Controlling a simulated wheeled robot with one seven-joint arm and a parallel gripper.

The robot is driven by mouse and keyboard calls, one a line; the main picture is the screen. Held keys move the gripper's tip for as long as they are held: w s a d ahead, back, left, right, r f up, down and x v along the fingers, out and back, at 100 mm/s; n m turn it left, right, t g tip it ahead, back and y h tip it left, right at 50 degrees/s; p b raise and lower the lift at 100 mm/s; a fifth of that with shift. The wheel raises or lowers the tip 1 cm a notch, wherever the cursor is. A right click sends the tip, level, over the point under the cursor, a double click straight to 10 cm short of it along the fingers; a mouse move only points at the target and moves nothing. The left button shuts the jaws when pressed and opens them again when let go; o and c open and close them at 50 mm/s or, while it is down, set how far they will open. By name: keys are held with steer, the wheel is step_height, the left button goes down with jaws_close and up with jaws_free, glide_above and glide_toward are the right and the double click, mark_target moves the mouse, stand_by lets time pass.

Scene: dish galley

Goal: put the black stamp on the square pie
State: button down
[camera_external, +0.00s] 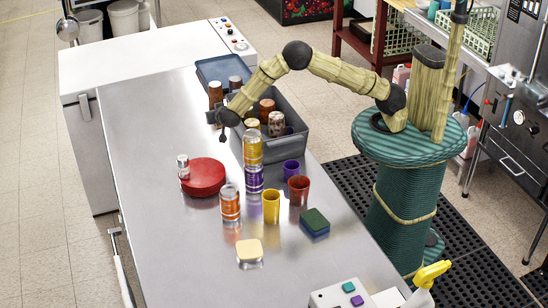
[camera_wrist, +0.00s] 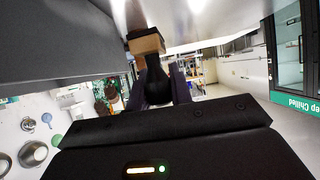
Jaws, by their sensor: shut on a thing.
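My gripper (camera_external: 214,116) is above the left side of the steel counter, by the grey crate's near left corner. In the wrist view my gripper (camera_wrist: 160,90) is shut on the black stamp (camera_wrist: 157,84), with its dark handle between the fingers and a wooden block (camera_wrist: 147,42) beyond them. In the external view the stamp is too small and dark to tell clearly from the gripper. The square pie (camera_external: 249,247), pale yellow on top in a silvery tin, sits on the counter near the front, well apart from my gripper. Its top looks bare.
The grey crate (camera_external: 285,158) holds several jars. A red round tin (camera_external: 204,182) with a small can on it, stacked cans (camera_external: 253,148), an orange can (camera_external: 230,203), a yellow cup (camera_external: 271,207) and a red cup (camera_external: 298,190) stand between. A green-blue sponge (camera_external: 314,220) lies right of the pie.

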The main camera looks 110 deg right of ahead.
step_height(320, 180, up, 9)
steer(key=w+a+n+t+y+b, duration=0.15)
steer(key=w+a+n+t, duration=0.35)
steer(key=a, duration=0.8)
steer(key=w+a+n+t+y+b, duration=0.1)
steer(key=w+a+n+t+y, duration=0.15)
steer(key=w+a, duration=0.75)
steer(key=s+a+n+t+y+b, duration=0.1)
steer(key=s+a+n+t+y, duration=0.15)
steer(key=a, duration=0.95)
steer(key=s+a+n+t+y+b, duration=0.15)
steer(key=a+n, duration=0.25)
steer(key=a, duration=0.7)
steer(key=s+a+n+t+y, duration=0.1)
steer(key=a+n+y, duration=0.2)
steer(key=a, duration=0.9)
steer(key=f, duration=0.5)
steer(key=shift+s+d+f, duration=0.2)
steer(key=shift+d+f, duration=0.05)
steer(key=shift+f, duration=0.15)
